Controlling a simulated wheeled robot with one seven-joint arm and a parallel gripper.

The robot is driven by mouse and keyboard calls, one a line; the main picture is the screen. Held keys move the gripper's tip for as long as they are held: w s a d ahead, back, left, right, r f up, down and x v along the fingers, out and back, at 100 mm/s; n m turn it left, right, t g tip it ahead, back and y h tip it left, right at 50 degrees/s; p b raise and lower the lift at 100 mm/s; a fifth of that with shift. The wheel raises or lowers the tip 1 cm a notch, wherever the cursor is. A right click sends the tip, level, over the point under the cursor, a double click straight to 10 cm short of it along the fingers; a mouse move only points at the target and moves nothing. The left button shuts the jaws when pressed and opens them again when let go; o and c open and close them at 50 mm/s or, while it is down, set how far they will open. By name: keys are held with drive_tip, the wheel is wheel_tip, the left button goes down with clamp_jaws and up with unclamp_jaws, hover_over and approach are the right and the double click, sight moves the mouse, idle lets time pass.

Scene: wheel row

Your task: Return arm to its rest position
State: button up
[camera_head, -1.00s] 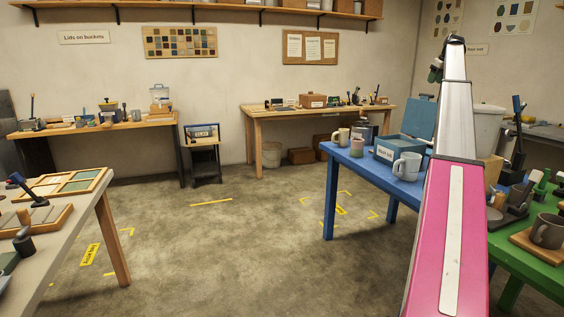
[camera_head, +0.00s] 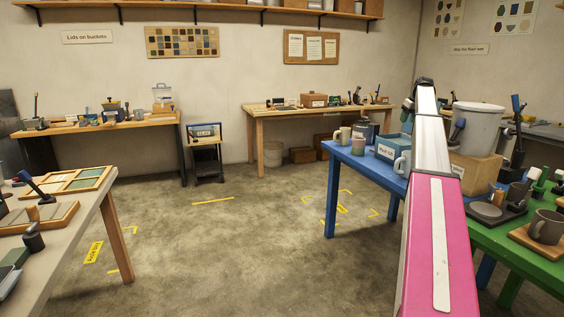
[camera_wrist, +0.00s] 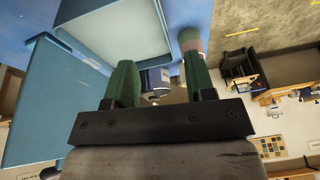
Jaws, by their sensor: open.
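My arm (camera_head: 437,240), with a pink link and a grey link above it, rises at the right of the head view in front of the blue table (camera_head: 362,168). Its far end is dark and small there, and the fingers cannot be made out. In the wrist view my gripper (camera_wrist: 160,78) has two green fingers spread apart, with nothing held between them. A blue box (camera_wrist: 115,30) with its lid open lies beyond the fingers at upper left. A striped cup (camera_wrist: 188,38) shows just past the right fingertip; whether they touch cannot be told.
The blue table holds the blue box (camera_head: 386,150), mugs and a cup, partly hidden by my arm. A white bucket (camera_head: 478,130) stands on a cardboard box to the right. A green table (camera_head: 520,262) is at far right. The floor (camera_head: 230,250) in the middle is clear.

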drive_tip(key=s+a+f+m+g, duration=0.1)
drive_tip(key=s+a+f, duration=0.6)
drive_tip(key=a+f, duration=0.3)
drive_tip(key=s+a+f, duration=0.6)
drive_tip(key=a+f, duration=0.1)
drive_tip(key=f, duration=0.4)
drive_tip(key=s+a+f+m+g, duration=0.1)
drive_tip(key=s+a+f, duration=0.6)
drive_tip(key=a+f, duration=0.3)
drive_tip(key=s+a+f, duration=0.5)
drive_tip(key=s, duration=0.5)
drive_tip(key=s+a+f+g+h, duration=0.1)
drive_tip(key=s+a+f, duration=0.4)
drive_tip(key=s, duration=0.6)
drive_tip(key=s+a+f+m, duration=0.1)
drive_tip(key=s+a+f, duration=0.5)
drive_tip(key=s, duration=0.4)
drive_tip(key=shift+s+f+h, duration=0.2)
drive_tip(key=shift+f+h, duration=0.1)
drive_tip(key=shift+f, duration=0.35)
